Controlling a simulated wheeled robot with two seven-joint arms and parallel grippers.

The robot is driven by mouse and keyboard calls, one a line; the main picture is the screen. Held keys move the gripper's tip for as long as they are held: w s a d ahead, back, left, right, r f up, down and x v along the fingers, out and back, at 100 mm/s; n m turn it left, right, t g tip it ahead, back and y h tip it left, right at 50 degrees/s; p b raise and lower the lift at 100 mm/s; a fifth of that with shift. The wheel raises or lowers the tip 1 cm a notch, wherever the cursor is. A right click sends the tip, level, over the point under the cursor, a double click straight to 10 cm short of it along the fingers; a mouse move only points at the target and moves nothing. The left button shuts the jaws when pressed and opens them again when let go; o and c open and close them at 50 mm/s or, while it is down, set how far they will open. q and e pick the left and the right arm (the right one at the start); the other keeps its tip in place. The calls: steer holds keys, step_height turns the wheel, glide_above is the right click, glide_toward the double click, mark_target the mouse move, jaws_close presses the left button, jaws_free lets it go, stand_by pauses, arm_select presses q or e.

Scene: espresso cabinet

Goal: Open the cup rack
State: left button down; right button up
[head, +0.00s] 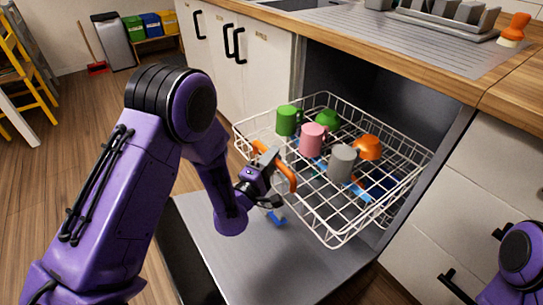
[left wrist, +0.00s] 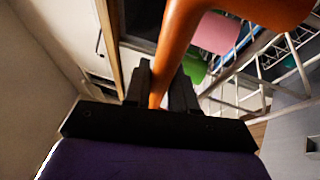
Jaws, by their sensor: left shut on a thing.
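The cup rack (head: 333,242) is a white wire basket standing far out of the dishwasher opening, above the lowered door (head: 258,262). An orange handle (head: 290,179) is on its front side. My left gripper (head: 270,172) is shut on this handle. In the left wrist view the orange handle (left wrist: 178,40) runs between the dark fingers, with rack wires to the right. The rack holds a green mug (head: 287,120), a pink mug (head: 312,140), a grey mug (head: 341,163) and green and orange cups lying tilted. My right gripper is out of view.
A blue item (head: 277,218) lies on or near the lowered door. White cabinets with black handles (head: 238,43) flank the opening, and a wooden counter (head: 460,85) is above it. The wooden floor (head: 90,115) at the left is mostly clear. A yellow chair (head: 30,75) stands at the far left.

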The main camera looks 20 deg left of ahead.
arm_select(q)
steer(key=c, duration=1)
jaws_free()
steer(key=shift+s, duration=0.1)
steer(key=shift+s, duration=0.1)
steer(key=b+v, duration=0.2)
steer(key=v, duration=0.8)
steer(key=shift+s+f+b, duration=0.1)
steer(key=shift+s+b, duration=0.1)
steer(key=shift+b, duration=0.2)
